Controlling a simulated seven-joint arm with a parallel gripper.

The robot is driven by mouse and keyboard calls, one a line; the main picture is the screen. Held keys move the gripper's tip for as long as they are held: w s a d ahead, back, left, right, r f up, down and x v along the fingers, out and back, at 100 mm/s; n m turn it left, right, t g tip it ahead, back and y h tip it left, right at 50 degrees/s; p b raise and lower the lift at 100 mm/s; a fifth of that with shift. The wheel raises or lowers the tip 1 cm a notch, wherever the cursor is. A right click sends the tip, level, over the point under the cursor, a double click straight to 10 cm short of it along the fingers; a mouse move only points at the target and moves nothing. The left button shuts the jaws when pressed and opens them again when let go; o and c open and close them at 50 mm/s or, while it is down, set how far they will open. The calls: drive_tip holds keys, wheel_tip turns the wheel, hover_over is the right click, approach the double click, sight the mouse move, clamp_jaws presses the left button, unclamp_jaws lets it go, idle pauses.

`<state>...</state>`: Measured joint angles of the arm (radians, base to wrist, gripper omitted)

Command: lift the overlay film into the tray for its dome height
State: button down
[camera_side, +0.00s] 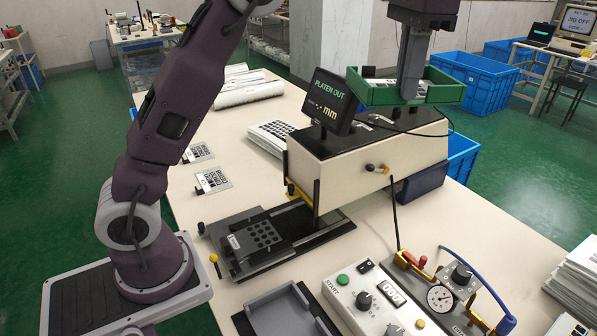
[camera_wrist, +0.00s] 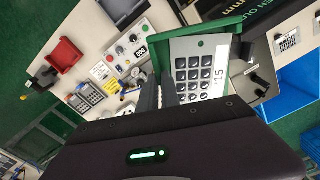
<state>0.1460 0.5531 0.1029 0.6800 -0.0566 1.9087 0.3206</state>
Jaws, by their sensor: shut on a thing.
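The overlay film (camera_wrist: 206,68), pale with rows of dark round-cornered keys, shows in the wrist view within the green walls of a tray (camera_wrist: 185,32). A mark that looks like "1.5" is beside the keys; I cannot tell whether it is on the film or the tray. In the side view the green tray (camera_side: 445,94) sits on top of the press. My gripper (camera_side: 408,95) points down into it, its fingertips partly hidden by the tray wall. In the wrist view my gripper (camera_wrist: 168,88) is shut on the film's left edge. Whether the film touches the tray floor is unclear.
The press (camera_side: 370,160) has a screen (camera_side: 330,98) reading "PLATEN OUT" and "mm". Its platen (camera_side: 262,238) is out, with a dark plate on it. Printed films (camera_side: 213,181) and rolls lie on the table. A control box (camera_side: 365,300) and gauge (camera_side: 440,297) stand in front.

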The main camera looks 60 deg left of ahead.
drive_tip(key=a+n, duration=0.2)
drive_tip(key=a, duration=1.7)
drive_tip(key=n, duration=0.3)
hover_over(273, 198)
wheel_tip(273, 198, down, 41)
drive_tip(key=shift+f, duration=0.2)
drive_tip(key=shift+f, duration=0.1)
drive_tip(key=c, duration=1.6)
unclamp_jaws()
drive_tip(key=shift+o, duration=0.2)
drive_tip(key=shift+o, duration=0.2)
wheel_tip(273, 198, up, 12)
drive_tip(key=shift+f, duration=0.15)
drive_tip(key=o, duration=0.4)
drive_tip(key=shift+r, duration=0.3)
